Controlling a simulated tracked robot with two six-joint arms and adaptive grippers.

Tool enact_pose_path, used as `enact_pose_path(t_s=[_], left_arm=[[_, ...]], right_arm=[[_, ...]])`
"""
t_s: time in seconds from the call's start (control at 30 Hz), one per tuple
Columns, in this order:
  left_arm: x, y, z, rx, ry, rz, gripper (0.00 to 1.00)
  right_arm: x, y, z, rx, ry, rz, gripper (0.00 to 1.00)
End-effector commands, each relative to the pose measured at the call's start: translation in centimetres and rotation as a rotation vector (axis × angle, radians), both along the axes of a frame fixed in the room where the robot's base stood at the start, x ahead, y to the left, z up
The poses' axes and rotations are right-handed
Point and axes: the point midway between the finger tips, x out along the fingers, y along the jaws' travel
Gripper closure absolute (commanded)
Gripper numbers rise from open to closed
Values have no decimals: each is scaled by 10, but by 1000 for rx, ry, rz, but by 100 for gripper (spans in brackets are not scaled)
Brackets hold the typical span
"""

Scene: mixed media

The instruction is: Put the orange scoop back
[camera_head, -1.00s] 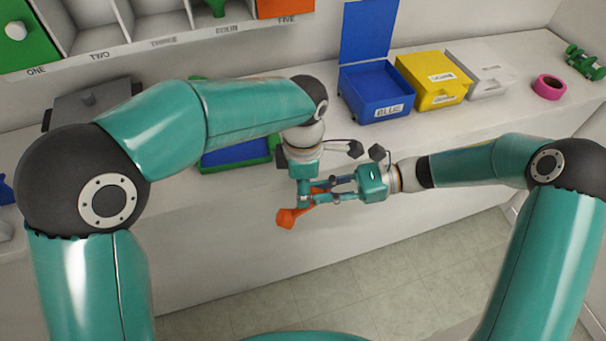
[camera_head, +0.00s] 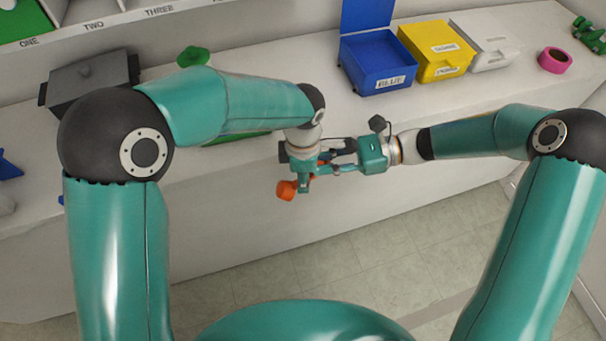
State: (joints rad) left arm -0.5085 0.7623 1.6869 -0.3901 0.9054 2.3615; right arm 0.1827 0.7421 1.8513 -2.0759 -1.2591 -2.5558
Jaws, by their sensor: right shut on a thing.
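The orange scoop (camera_head: 287,190) is held in the air in front of the counter's front edge, with its rounded end toward the lower left. My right gripper (camera_head: 330,169) reaches in from the right and is shut on the scoop. My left gripper (camera_head: 304,184) hangs down from above, right at the scoop, and overlaps it in the picture. Whether its fingers are open or shut on the scoop is unclear. Much of the scoop's handle is hidden by the two grippers.
An open blue box (camera_head: 376,62), a yellow box (camera_head: 435,52) and a white box (camera_head: 487,42) stand on the counter (camera_head: 440,95). Pink tape (camera_head: 554,61) lies right. A dark grey lidded container (camera_head: 90,83), a green object (camera_head: 193,56) and numbered compartments (camera_head: 130,17) are left.

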Motion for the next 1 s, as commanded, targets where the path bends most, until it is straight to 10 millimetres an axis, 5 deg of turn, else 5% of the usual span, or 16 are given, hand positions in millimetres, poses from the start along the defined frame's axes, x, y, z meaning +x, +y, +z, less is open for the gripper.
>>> enact_pose_path(t_s=[0.13,0.23,0.27,0.4,0.77,1.0], left_arm=[[0,0,-1,1,2,-1,98],[0,0,-1,1,1,-1,100],[0,0,-1,1,1,-1,100],[0,0,-1,1,1,-1,100],[0,0,0,1,0,0,100],[0,0,0,0,0,0,100]], right_arm=[[0,0,1,3,0,1,100],[0,0,1,4,0,1,100],[0,0,1,4,0,1,77],[0,0,1,3,0,1,53],[0,-2,1,2,-1,-1,52],[4,-29,5,1,-2,-5,52]])
